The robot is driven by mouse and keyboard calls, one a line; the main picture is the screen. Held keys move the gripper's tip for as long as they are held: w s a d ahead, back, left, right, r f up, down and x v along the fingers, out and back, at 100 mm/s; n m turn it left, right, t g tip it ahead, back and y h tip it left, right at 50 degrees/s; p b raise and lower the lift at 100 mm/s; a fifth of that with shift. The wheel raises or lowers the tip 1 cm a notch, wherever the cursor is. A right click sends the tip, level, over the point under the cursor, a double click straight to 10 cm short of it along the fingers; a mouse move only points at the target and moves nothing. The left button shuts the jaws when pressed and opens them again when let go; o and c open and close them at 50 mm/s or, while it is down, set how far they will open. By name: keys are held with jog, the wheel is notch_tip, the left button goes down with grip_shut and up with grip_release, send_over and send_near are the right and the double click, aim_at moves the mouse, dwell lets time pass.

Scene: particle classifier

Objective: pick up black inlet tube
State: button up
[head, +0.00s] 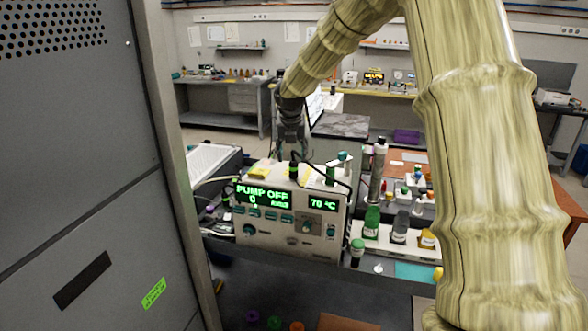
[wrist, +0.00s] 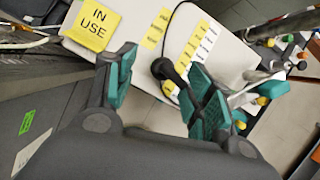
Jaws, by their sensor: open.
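The black inlet tube (wrist: 163,68) shows in the wrist view as a dark round end with a thin black line looping up and to the right. It is at the top of the white instrument (wrist: 152,115). My gripper (wrist: 158,72) is open, with teal pads on both sides of the black end, which lies nearer the right finger. I cannot tell whether either pad touches it. In the head view my gripper (head: 292,145) is over the top of the instrument (head: 290,222), whose panel reads "PUMP OFF" and "70 °C". The tube is hard to separate from the fingers there.
A yellow "IN USE" note (wrist: 92,25) and several labels lie on the instrument top. Green-capped fittings (wrist: 262,92) stand at its right side. Bottles (head: 372,222) stand right of it. A grey cabinet (head: 75,160) blocks the left.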

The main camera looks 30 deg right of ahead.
aim_at(294, 161)
jog(key=shift+s+p+x, duration=0.15)
jog(key=shift+p+x, duration=0.4)
jog(key=shift+x, duration=0.7)
jog(key=shift+s+p+x, duration=0.2)
jog(key=shift+p+x, duration=0.35)
jog(key=shift+x, duration=0.65)
jog(key=shift+d+f, duration=0.1)
jog(key=shift+d, duration=0.05)
jog(key=c, duration=1)
